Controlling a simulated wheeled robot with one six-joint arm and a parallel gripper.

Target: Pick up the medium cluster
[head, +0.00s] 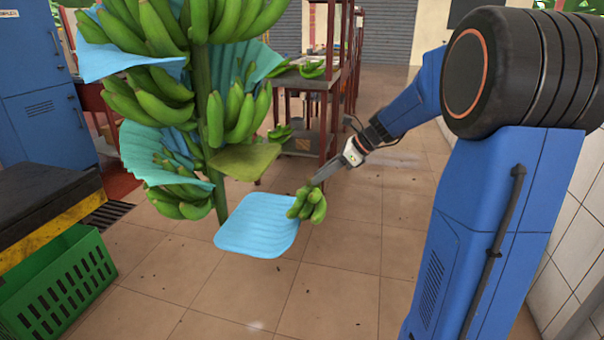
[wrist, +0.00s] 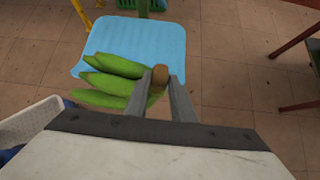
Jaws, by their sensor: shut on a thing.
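A small cluster of green bananas (head: 307,204) hangs from my gripper (head: 318,182) in the head view, at the right edge of a light blue pad. In the wrist view my gripper (wrist: 160,85) is shut on the brown cut crown of the cluster (wrist: 115,80), whose fingers point left. The big hanging stem (head: 203,100) with several tiers of green bananas and blue sheets between them stands to the left of my gripper. The cluster is apart from the stem.
The blue pad (head: 258,226) lies under and left of the cluster; it also shows in the wrist view (wrist: 135,38). A green crate (head: 55,290) stands at the lower left. A rack (head: 330,90) with more bananas stands behind. Tiled floor (head: 340,270) is open in front.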

